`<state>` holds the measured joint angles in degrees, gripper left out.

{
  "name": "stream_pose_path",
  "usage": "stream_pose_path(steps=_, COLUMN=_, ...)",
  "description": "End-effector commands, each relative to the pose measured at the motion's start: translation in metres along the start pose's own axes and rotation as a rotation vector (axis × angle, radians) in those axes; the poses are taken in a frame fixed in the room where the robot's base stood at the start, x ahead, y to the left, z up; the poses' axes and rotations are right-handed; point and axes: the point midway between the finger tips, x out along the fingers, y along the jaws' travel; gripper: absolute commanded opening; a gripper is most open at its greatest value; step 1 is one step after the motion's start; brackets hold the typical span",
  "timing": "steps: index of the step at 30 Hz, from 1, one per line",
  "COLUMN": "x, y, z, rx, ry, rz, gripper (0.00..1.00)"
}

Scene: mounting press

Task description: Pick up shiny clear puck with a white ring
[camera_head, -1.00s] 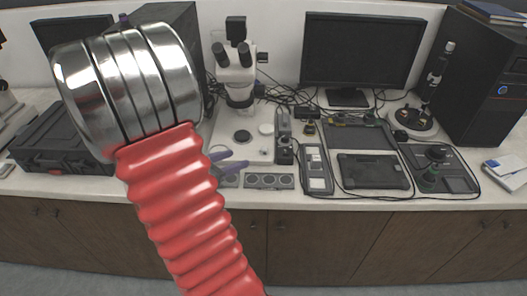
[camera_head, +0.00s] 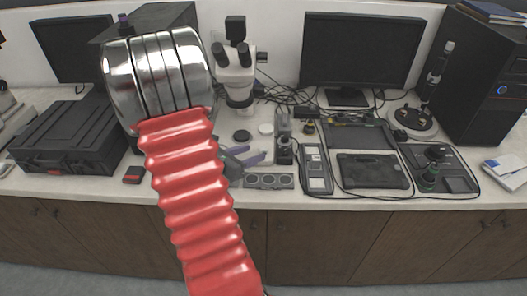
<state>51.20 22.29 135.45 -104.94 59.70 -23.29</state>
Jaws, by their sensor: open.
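A grey holder (camera_head: 247,187) with a row of round pucks lies near the bench's front edge, in the middle. The pucks (camera_head: 268,180) look dark grey with paler rims. At this size I cannot tell which one, if any, is clear with a white ring. My gripper (camera_head: 256,152) shows as two purple fingers just above and left of the holder in the picture. The fingers are apart with nothing seen between them. My red and chrome arm hides the bench to their left.
A microscope (camera_head: 236,75) stands behind, with a black disc (camera_head: 241,136) and a white disc (camera_head: 265,129) on its base. A small upright device (camera_head: 284,150) stands right of my fingers. A grey meter (camera_head: 316,168) and a tablet (camera_head: 373,171) lie further right. A black case (camera_head: 68,138) is left.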

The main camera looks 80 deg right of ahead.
Motion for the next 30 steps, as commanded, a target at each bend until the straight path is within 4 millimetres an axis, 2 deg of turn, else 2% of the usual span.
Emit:
stream_pose_path(steps=8, x=0.004, y=0.000, z=0.000, rx=0.000, ry=0.000, rz=-0.002, gripper=0.45)
stream_pose_path(steps=18, x=0.044, y=-0.001, z=0.001, rx=-0.001, ry=0.000, rz=-0.004, gripper=0.45)
stream_pose_path(steps=21, x=0.051, y=0.000, z=0.001, rx=-0.001, ry=0.000, rz=-0.002, gripper=0.45)
stream_pose_path(steps=30, x=0.052, y=0.000, z=0.001, rx=0.000, ry=0.000, rz=-0.001, gripper=0.45)
